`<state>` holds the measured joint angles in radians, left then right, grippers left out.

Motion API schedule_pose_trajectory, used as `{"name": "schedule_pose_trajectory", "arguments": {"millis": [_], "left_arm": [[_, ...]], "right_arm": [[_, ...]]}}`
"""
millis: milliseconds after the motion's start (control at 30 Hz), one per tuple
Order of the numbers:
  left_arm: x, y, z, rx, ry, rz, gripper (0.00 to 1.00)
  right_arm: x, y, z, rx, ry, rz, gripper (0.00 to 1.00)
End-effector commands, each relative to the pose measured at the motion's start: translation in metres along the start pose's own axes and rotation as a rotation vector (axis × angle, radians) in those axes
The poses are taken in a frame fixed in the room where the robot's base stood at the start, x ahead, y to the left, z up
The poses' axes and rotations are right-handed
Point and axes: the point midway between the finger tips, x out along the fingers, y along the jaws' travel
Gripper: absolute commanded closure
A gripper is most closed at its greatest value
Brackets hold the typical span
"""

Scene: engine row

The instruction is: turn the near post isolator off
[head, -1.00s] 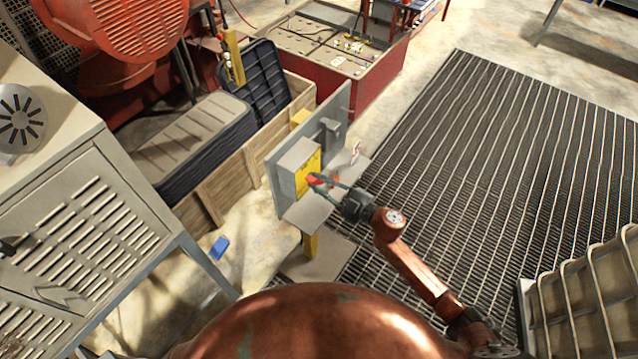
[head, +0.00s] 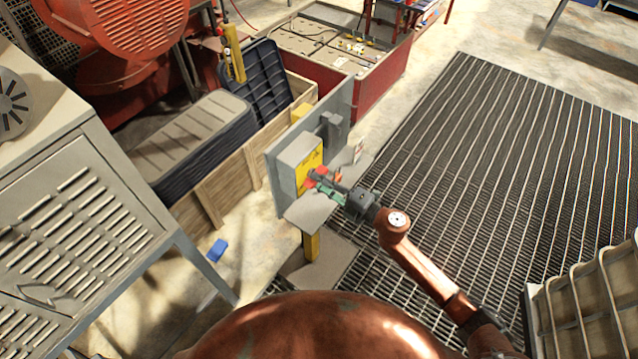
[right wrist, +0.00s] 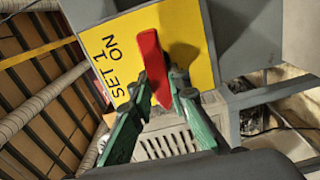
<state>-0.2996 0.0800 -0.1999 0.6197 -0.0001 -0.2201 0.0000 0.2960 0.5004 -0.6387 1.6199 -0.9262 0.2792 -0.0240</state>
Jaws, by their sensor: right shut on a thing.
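The near post isolator (head: 300,158) is a grey box with a yellow face on an upright grey panel, above a yellow post. Its yellow plate (right wrist: 122,55) reads "SET 1 ON" in the right wrist view. A red handle (right wrist: 150,60) crosses the plate, and its red also shows in the head view (head: 311,178). My right gripper (head: 322,184) reaches the isolator from the right. Its green fingers (right wrist: 160,95) are shut on the lower end of the red handle. My left gripper is not in view.
A grey shelf (head: 308,210) juts out below the isolator. A louvred grey cabinet (head: 85,220) stands at the left, and a wooden crate (head: 230,185) lies behind the panel. A blue block (head: 217,250) is on the floor. The grating (head: 480,160) at the right is mostly clear.

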Motion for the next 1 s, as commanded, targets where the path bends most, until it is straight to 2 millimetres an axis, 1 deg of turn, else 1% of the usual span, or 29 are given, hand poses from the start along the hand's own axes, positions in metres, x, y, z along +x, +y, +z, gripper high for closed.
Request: {"name": "schedule_pose_trajectory", "arguments": {"millis": [233, 667, 700, 933, 1000], "left_arm": [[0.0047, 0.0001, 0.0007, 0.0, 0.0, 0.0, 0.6], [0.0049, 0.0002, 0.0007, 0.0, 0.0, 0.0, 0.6], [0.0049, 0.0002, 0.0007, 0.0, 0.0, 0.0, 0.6], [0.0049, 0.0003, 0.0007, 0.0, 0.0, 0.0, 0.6], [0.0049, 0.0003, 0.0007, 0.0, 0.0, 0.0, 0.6]], "right_arm": [[-0.0002, -0.0024, -0.0002, -0.058, 0.0, -0.002, 1.0], [-0.0002, -0.0024, -0.0003, -0.068, 0.001, -0.003, 1.0], [-0.0002, -0.0024, -0.0003, -0.068, 0.001, -0.003, 0.84], [-0.0001, -0.0019, -0.0002, -0.067, 0.0, -0.002, 0.68], [-0.0001, -0.0017, -0.0001, -0.066, 0.0, -0.001, 0.67]]}}
